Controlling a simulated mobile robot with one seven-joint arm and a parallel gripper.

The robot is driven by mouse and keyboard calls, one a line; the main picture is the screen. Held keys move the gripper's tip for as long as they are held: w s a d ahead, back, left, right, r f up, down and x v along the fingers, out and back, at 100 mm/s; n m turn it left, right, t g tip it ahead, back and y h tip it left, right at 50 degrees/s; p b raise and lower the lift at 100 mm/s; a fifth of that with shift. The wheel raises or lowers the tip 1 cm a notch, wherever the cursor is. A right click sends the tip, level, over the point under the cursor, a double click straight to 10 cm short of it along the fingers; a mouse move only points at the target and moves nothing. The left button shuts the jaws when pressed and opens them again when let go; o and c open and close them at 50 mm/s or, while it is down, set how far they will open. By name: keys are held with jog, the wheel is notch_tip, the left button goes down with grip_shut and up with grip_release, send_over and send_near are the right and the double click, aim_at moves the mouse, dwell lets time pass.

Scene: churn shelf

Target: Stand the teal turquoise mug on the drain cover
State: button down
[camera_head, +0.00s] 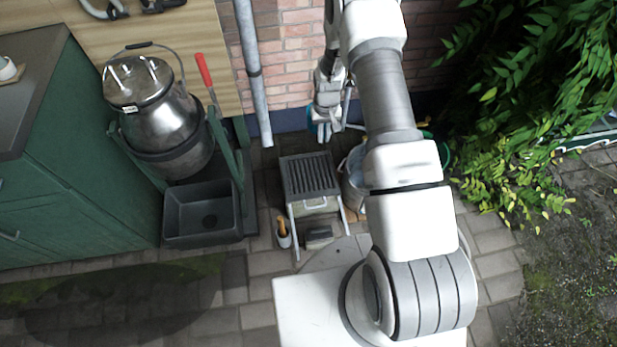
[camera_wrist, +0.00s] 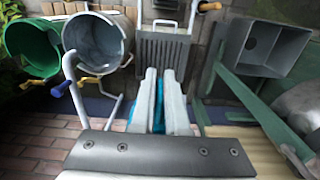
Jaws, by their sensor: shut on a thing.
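My gripper (camera_head: 324,132) is near the brick wall, beyond the far edge of a dark slatted grate, and appears raised above the ground. It is shut on the teal mug (camera_head: 312,119), mostly hidden by the fingers. In the wrist view, a strip of the mug (camera_wrist: 159,104) shows between the fingers (camera_wrist: 166,100). The mug's tilt cannot be told. The dark slatted grate (camera_head: 311,175), which looks like the drain cover, tops a small legged stand. Its top is bare. It also shows ahead of the fingertips in the wrist view (camera_wrist: 163,55).
A metal bucket (camera_wrist: 96,42) and a green bucket (camera_wrist: 33,48) stand beside the grate. A dark basin (camera_head: 203,216) and a steel churn (camera_head: 160,120) on a green frame are left of it. A grey downpipe (camera_head: 252,70) runs down the wall. A small pot (camera_head: 283,236) stands near the stand's leg.

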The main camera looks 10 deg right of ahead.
jog(key=w+d+f+b, duration=0.2)
jog(key=w+f+b, duration=0.3)
jog(key=f, duration=0.3)
jog(key=w+d+f+b, duration=0.1)
jog(key=w+f+b, duration=0.45)
jog(key=f, duration=0.35)
jog(key=b, duration=0.7)
send_over(312, 188)
notch_tip(312, 188, down, 19)
jog(key=shift+d+f, duration=0.1)
jog(key=shift+f, duration=0.1)
jog(key=shift+f+b, duration=0.85)
jog(key=shift+f, duration=1.1)
jog(key=shift+f, duration=0.1)
jog(key=c, duration=0.9)
grip_release()
